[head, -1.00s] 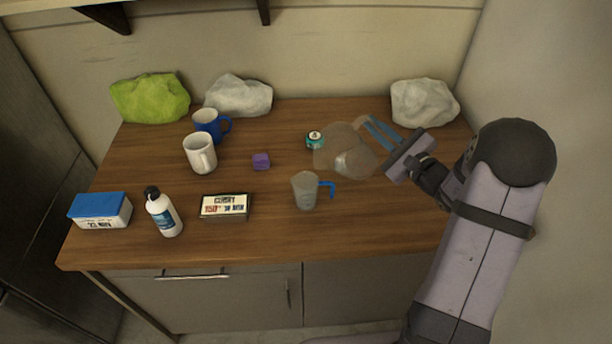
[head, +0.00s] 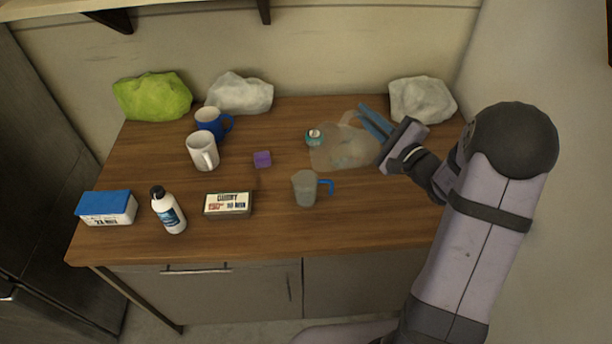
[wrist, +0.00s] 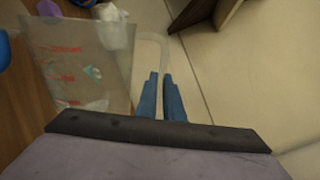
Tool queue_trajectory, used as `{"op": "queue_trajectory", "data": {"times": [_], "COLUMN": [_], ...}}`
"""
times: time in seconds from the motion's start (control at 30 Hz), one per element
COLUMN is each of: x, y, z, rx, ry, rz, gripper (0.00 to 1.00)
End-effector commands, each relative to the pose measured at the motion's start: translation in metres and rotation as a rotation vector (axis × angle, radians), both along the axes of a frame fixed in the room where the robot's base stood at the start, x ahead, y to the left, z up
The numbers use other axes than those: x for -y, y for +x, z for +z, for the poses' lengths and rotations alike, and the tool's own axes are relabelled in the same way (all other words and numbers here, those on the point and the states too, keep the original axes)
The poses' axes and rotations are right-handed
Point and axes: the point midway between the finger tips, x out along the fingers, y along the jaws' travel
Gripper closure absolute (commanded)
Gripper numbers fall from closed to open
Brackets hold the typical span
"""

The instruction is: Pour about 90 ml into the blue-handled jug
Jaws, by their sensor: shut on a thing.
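The blue-handled jug (head: 304,189) is a small clear grey cup standing upright on the wooden counter, its blue handle to the right. I cannot make out a liquid level in it. A larger clear pitcher (head: 342,150) is behind and right of the jug, apart from it, and looks tilted. Its clear wall with red markings shows in the wrist view (wrist: 62,62). My gripper (head: 371,120) has its blue fingers shut on the pitcher's clear handle; the fingers show close together in the wrist view (wrist: 160,78). The liquid level in the pitcher is unclear.
A teal-and-white round item (head: 314,136) sits beside the pitcher. A purple cube (head: 262,159), labelled box (head: 228,204), white bottle (head: 168,210), blue-lidded box (head: 106,208), white mug (head: 202,152) and blue mug (head: 209,122) stand left. The front right counter is clear.

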Motion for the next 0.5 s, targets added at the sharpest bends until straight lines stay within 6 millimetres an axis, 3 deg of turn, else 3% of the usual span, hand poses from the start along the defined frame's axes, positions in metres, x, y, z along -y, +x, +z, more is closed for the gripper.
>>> {"op": "queue_trajectory", "data": {"times": [0.5], "x": [-0.0056], "y": [-0.0026], "z": [0.0096], "rx": [0.03], "ry": [-0.047], "rz": [-0.001], "gripper": [1.0]}}
